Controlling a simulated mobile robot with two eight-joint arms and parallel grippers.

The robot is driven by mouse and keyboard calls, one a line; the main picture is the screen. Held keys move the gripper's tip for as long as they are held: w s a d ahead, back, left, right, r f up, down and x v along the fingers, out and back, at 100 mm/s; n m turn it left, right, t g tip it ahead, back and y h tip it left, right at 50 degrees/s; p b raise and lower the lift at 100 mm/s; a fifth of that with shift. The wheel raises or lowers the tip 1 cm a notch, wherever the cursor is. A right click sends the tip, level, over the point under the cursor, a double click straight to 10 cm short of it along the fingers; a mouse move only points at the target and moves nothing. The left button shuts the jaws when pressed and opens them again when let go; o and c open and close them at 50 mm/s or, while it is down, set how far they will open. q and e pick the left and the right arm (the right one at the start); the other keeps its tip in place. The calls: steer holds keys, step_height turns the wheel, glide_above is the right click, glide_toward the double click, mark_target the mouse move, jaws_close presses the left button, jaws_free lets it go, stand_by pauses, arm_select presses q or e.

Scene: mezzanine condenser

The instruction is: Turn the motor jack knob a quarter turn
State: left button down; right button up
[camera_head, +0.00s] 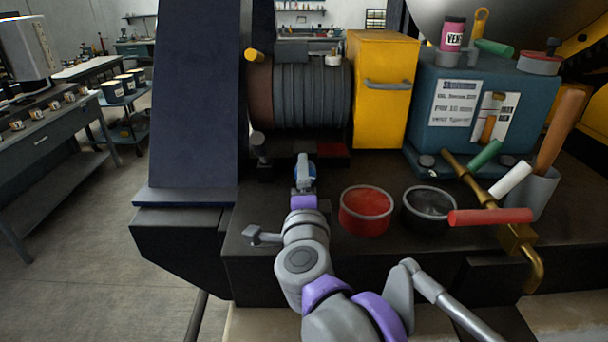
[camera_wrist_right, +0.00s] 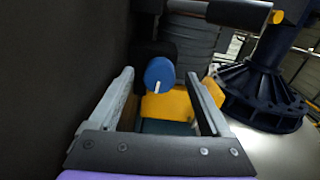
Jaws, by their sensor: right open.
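The round blue knob (camera_wrist_right: 159,74) with a white pointer line shows in the right wrist view, in front of a dark part and something yellow. My right gripper (camera_wrist_right: 158,76) is open, with one finger on each side of the knob and a gap visible to each. The fingers do not appear to touch it. In the head view my right gripper (camera_head: 304,167) is at the front foot of the ribbed grey motor (camera_head: 311,94), with a bit of blue at its fingers. The knob is largely hidden there. My left gripper is not in view.
A red bowl (camera_head: 366,208) and a black bowl (camera_head: 430,208) stand right of my right arm. A yellow cabinet (camera_head: 383,105) and a blue box (camera_head: 474,100) stand behind. A brass pipe (camera_head: 515,237) lies at right. A dark blue column (camera_head: 196,95) rises at left.

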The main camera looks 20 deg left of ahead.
steer(key=v, duration=0.8)
steer(key=shift+s, duration=0.1)
